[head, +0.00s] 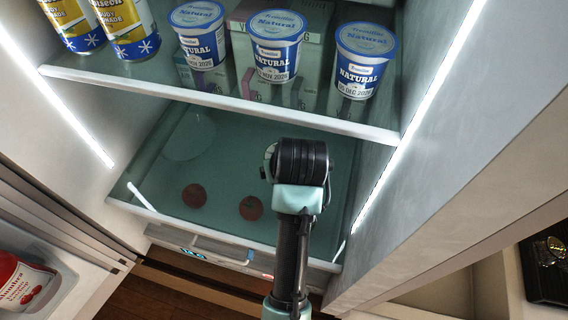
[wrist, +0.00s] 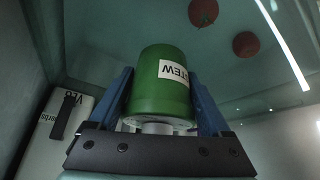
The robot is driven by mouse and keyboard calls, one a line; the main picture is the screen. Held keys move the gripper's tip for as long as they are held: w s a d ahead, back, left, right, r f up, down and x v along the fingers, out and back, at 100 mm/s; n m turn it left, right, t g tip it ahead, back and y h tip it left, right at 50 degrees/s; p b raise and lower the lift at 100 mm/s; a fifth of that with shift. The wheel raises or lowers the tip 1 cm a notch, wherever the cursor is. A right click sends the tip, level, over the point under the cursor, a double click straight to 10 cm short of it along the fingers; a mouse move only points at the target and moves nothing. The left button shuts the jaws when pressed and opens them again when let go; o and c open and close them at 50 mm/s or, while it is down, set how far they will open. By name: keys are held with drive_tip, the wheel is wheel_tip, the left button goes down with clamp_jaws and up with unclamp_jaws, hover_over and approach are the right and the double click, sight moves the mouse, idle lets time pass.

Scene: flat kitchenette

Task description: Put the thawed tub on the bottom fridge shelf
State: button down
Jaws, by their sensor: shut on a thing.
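A green tub (wrist: 160,85) with a white label reading "STEW" sits between the two blue fingers of my gripper (wrist: 162,78) in the wrist view. The fingers are shut on its sides. In the head view my arm reaches into the fridge below the upper shelf; the fingers and tub are hidden behind my wrist. The bottom shelf (head: 225,170) is the greenish surface under the upper shelf. I cannot tell whether the tub touches it.
The upper shelf (head: 215,103) holds yogurt cups (head: 275,60), cans (head: 128,28) and a box. A white box (wrist: 62,110) shows in the wrist view. Lit side walls bound the space.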

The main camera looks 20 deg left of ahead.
drive_tip(key=shift+f, duration=0.15)
drive_tip(key=shift+c, duration=0.7)
unclamp_jaws()
drive_tip(key=shift+w+d+f, duration=0.1)
drive_tip(key=shift+w+f, duration=0.05)
drive_tip(key=shift+w, duration=0.05)
drive_tip(key=shift+o, duration=0.7)
drive_tip(key=shift+w+f, duration=0.15)
drive_tip(key=shift+w, duration=0.15)
drive_tip(key=shift+s+r, duration=0.3)
drive_tip(key=shift+r, duration=0.2)
drive_tip(key=shift+s+r+b, duration=0.1)
drive_tip(key=shift+b, duration=0.5)
drive_tip(key=s+d+b, duration=0.1)
drive_tip(key=s, duration=0.2)
drive_tip(key=s+d+b, duration=0.1)
drive_tip(key=s+d, duration=0.1)
drive_tip(key=s, duration=0.1)
drive_tip(key=s+d+b, duration=0.2)
drive_tip(key=s, duration=0.2)
drive_tip(key=shift+r, duration=0.2)
drive_tip(key=shift+s+d+r, duration=0.1)
drive_tip(key=shift+s+d, duration=0.1)
drive_tip(key=shift+s, duration=0.3)
